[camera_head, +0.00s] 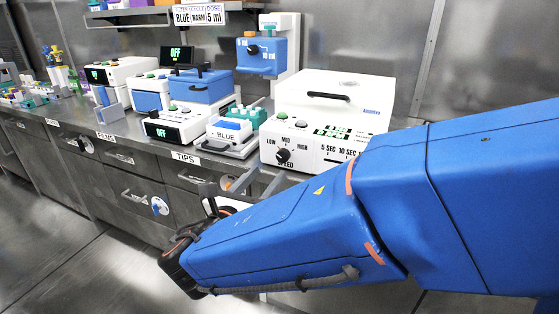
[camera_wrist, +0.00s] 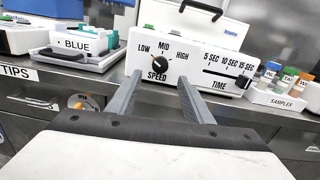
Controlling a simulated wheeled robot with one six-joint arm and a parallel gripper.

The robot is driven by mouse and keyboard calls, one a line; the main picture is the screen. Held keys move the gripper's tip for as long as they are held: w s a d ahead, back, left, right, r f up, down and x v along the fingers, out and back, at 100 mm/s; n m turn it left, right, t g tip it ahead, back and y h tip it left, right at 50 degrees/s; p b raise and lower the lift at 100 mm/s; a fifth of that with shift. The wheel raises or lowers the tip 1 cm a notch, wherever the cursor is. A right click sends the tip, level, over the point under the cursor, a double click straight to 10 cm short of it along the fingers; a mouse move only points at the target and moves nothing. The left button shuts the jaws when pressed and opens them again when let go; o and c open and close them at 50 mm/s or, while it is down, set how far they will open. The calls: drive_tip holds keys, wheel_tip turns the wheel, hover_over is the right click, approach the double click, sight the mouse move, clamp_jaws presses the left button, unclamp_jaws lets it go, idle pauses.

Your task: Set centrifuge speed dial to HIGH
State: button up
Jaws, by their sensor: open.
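The centrifuge is a white box (camera_head: 333,98) with a dark lid handle, on the counter in the head view. Its black SPEED dial (camera_head: 283,156) is at the front left, with LOW, MID and HIGH around it. In the wrist view the dial (camera_wrist: 159,66) shows between and beyond my two grey fingers. HIGH is printed to its upper right. In the head view my gripper (camera_head: 257,181) is partly hidden by my arm.
The TIME slider (camera_wrist: 243,82) is right of the dial. A sample rack (camera_wrist: 281,98) stands further right. A BLUE-labelled tray (camera_head: 229,143) is left of the centrifuge. Drawers with handles lie below the counter edge (camera_wrist: 60,88). Other devices line the counter to the left.

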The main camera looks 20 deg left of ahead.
sight(282, 158)
drive_tip(key=w, duration=0.8)
drive_tip(key=shift+w+d, duration=0.35)
drive_tip(key=shift+w, duration=0.05)
drive_tip(key=c, duration=1.1)
drive_tip(key=shift+o, duration=0.2)
